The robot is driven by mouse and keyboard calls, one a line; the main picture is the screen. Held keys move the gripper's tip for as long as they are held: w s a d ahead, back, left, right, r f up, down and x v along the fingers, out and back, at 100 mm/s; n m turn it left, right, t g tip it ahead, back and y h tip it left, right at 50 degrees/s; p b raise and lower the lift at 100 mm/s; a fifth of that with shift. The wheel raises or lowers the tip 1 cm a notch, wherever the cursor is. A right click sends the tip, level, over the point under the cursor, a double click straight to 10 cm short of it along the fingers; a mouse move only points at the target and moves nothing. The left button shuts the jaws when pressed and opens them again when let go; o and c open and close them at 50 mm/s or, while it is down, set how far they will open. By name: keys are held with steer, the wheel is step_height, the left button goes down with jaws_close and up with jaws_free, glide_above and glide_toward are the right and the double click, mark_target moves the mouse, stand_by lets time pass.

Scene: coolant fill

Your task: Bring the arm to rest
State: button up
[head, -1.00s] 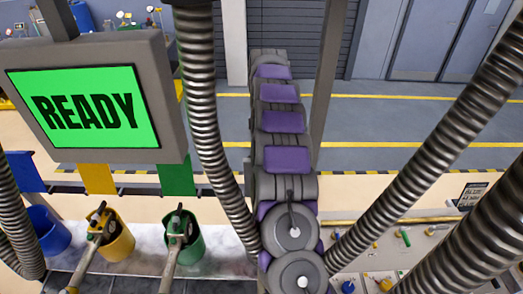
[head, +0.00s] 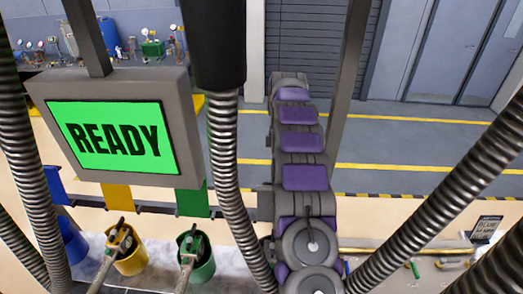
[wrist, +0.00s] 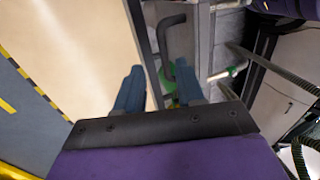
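My arm (head: 304,178), in purple and grey segments, rises from the bottom centre of the head view and stretches away toward the far wall. Its fingers cannot be made out in the head view. In the wrist view, the two blue-grey fingers of my gripper (wrist: 157,78) stand apart with a clear gap. Nothing is seen gripped between them. A dark bent bar (wrist: 163,38) and a green thing (wrist: 168,78) show behind the gap.
A screen (head: 113,138) reading READY hangs at left. Below it are a blue bucket (head: 72,240), a yellow bucket (head: 130,262) and a green bucket (head: 203,268), with nozzles in the yellow and green ones. Ribbed hoses (head: 228,165) hang beside my arm. Open floor (head: 420,125) lies beyond.

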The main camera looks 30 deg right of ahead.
steer(key=s+a+f+m+h+b, duration=0.1)
steer(key=s+a+m+b, duration=0.2)
steer(key=s+a+b, duration=0.5)
steer(key=s+a+f+m+b, duration=0.15)
steer(key=s+a+b, duration=0.4)
steer(key=a, duration=0.55)
steer(key=s+a+f+m+b, duration=0.2)
steer(key=s+f, duration=0.3)
steer(key=s, duration=0.3)
steer(key=s+a+f+m+t+b, duration=0.1)
steer(key=s+a+f+m+b, duration=0.1)
steer(key=s+f+b, duration=0.3)
steer(key=s+a+f+m+h+b, duration=0.1)
steer(key=s+f, duration=0.5)
steer(key=s, duration=0.6)
steer(key=a+m+b, duration=0.1)
steer(key=a+b, duration=0.1)
steer(key=b, duration=0.1)
steer(key=shift+a+m, duration=0.35)
